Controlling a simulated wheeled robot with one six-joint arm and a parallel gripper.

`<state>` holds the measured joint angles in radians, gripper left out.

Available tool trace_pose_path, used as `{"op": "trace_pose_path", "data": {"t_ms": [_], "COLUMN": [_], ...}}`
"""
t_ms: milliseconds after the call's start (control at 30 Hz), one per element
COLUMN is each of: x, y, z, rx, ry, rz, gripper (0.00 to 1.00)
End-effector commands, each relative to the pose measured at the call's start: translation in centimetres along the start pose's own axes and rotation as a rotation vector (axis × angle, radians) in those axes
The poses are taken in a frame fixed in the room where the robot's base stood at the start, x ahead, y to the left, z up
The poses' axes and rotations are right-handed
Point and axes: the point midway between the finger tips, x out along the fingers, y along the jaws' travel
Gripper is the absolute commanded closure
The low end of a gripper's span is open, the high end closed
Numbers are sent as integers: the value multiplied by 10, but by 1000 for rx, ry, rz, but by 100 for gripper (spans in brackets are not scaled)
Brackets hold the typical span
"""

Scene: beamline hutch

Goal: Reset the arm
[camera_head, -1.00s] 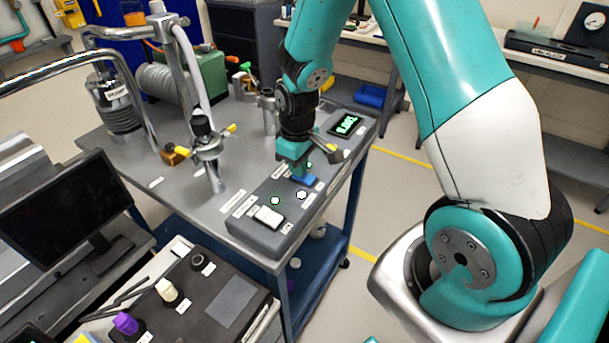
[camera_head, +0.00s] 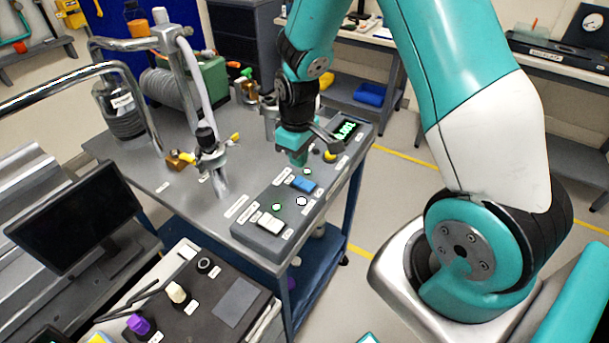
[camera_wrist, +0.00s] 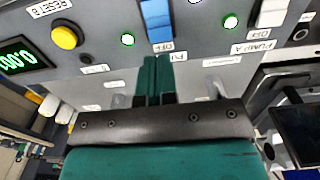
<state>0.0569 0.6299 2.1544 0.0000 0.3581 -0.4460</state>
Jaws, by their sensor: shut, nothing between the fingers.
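My teal arm reaches over the grey control box on the cart. My gripper (camera_wrist: 157,62) is shut and empty, with its fingertips just short of the blue rocker switch (camera_wrist: 157,22) in the wrist view. In the head view my gripper (camera_head: 298,160) hangs above the box, behind the blue switch (camera_head: 304,184). A white rocker switch (camera_head: 270,223), labelled for pump A, sits at the near end of the box. The yellow round button (camera_wrist: 66,35) is left of the fingers in the wrist view, beside the green-digit display (camera_wrist: 22,58).
Metal pipework with a valve (camera_head: 208,150) stands on the cart left of the box. A black panel with knobs (camera_head: 178,293) is in front of the cart. A monitor (camera_head: 75,215) stands at the left.

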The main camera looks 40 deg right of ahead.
Motion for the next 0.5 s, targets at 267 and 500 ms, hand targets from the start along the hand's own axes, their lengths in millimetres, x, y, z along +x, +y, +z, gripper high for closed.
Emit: {"op": "trace_pose_path", "data": {"t_ms": [267,500], "x": [-16,-15], "y": [0,0], "z": [0,0], "rx": [0,0], "ry": [0,1], "rz": [0,0], "gripper": [100,100]}}
